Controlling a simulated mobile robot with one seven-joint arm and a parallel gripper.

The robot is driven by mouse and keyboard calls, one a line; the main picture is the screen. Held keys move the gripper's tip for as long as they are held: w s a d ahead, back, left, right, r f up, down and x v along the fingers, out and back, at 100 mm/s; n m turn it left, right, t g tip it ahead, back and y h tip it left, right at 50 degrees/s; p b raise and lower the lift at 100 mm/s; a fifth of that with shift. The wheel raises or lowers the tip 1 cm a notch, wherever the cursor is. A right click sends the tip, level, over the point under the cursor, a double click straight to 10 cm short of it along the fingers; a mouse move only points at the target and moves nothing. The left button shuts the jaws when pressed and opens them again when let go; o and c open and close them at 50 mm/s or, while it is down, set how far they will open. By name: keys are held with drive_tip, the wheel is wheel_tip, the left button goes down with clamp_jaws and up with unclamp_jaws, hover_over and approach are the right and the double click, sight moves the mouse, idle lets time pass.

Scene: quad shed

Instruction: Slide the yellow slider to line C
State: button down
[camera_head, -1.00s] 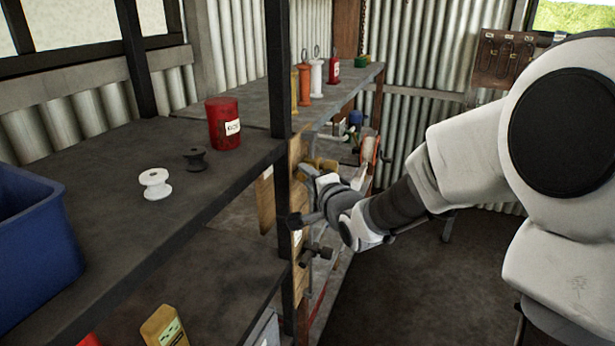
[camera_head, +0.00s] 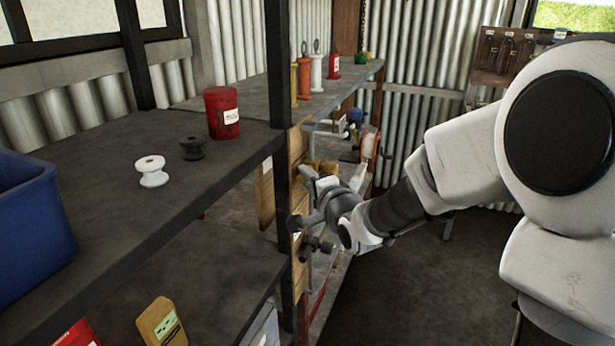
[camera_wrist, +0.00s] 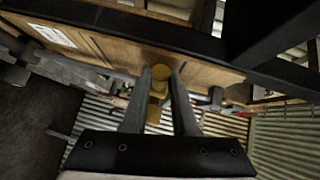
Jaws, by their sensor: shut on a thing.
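The yellow slider (camera_wrist: 160,76) shows in the wrist view as a yellow knob on a wooden board (camera_wrist: 110,50), with another yellow part below it. My gripper (camera_wrist: 161,80) is shut on the slider, one finger on each side. In the head view my gripper (camera_head: 312,185) is at the board (camera_head: 298,142), beside the dark shelf post, and the yellow slider (camera_head: 326,167) is partly hidden behind it. A white label (camera_wrist: 51,35) is on the board in the wrist view; its writing is too small to read. I cannot make out line C.
A dark upright post (camera_head: 279,110) stands close left of my gripper. A dark knob (camera_head: 326,246) sticks out below it. The shelf holds a red can (camera_head: 222,113), a white spool (camera_head: 152,171), a dark spool (camera_head: 193,148) and a blue bin (camera_head: 30,225). The floor (camera_head: 400,290) at right is clear.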

wheel_tip(320, 180, down, 10)
drive_tip(key=b, duration=0.6)
drive_tip(key=shift+r, duration=0.1)
drive_tip(key=c, duration=0.7)
unclamp_jaws()
drive_tip(key=shift+r, duration=0.15)
drive_tip(key=shift+s, duration=0.1)
